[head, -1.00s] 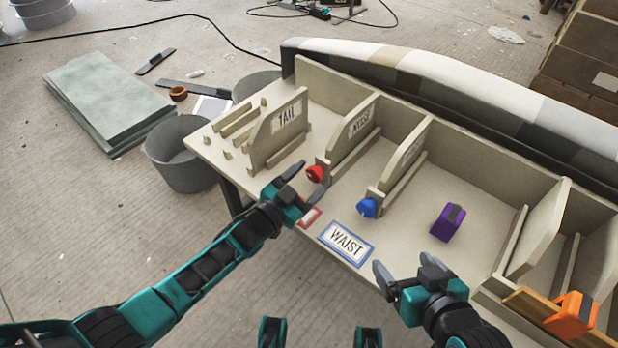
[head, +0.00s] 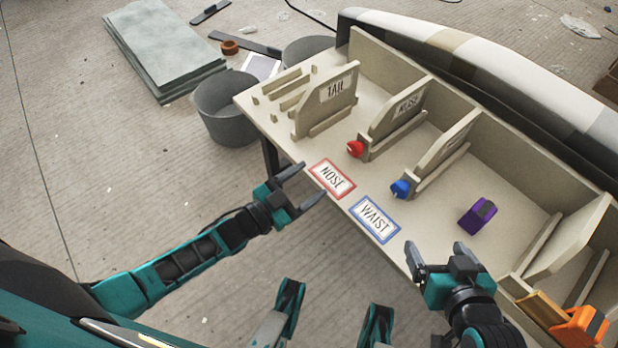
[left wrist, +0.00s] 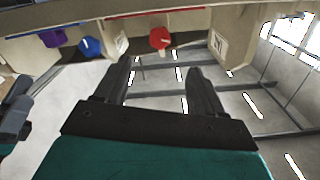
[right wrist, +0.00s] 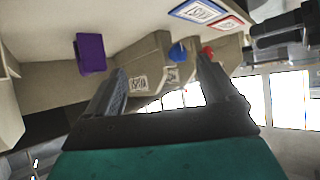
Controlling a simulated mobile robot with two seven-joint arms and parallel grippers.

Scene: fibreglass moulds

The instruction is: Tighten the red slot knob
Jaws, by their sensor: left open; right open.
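The red slot knob (head: 355,149) sits at the near end of the slot whose divider reads NOSE (head: 408,103). It also shows in the left wrist view (left wrist: 160,38), ahead of the fingers, and small in the right wrist view (right wrist: 207,52). My left gripper (head: 308,185) is open and empty, off the table's front edge beside the red-framed NOSE card (head: 332,179), apart from the knob. My right gripper (head: 440,260) is open and empty near the table's front edge, right of the blue-framed WAIST card (head: 375,219).
A blue knob (head: 400,189) sits on the neighbouring slot. A purple block (head: 477,217) lies on the table to its right, and an orange clamp-like item (head: 580,328) is at the lower right. The TAIL divider (head: 325,105) stands left. A grey bucket (head: 226,108) is on the floor.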

